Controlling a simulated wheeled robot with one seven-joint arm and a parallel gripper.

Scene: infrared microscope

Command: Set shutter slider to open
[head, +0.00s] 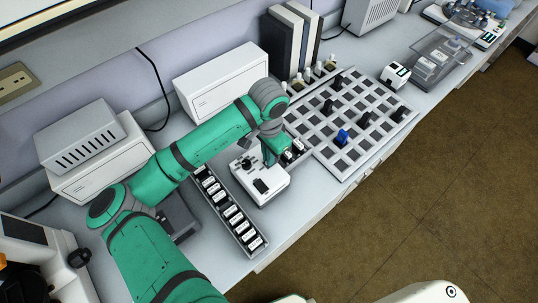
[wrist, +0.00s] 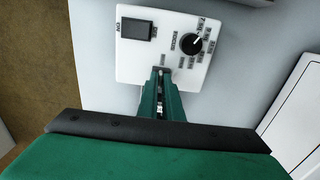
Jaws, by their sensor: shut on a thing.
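A white control box (head: 272,192) stands on the bench under my forearm. In the wrist view the box (wrist: 128,68) shows a dark rectangular switch or display, a round black knob (wrist: 191,44) with labels around it, and small printed labels. My gripper (wrist: 160,76) points at the lower edge of the box's top face, below the knob and the dark rectangle. Its narrow fingers are closed together on a small part there, which looks like the shutter slider. The fingers hide most of the slider, so its position cannot be read. In the head view my gripper (head: 268,158) is at the box's far side.
A long rack of labelled black slides (head: 231,213) lies left of the box. A grey grid tray (head: 345,155) with several small blocks, one blue (head: 343,137), lies to the right. White instrument cases (head: 222,80) stand behind. The bench's front edge is close.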

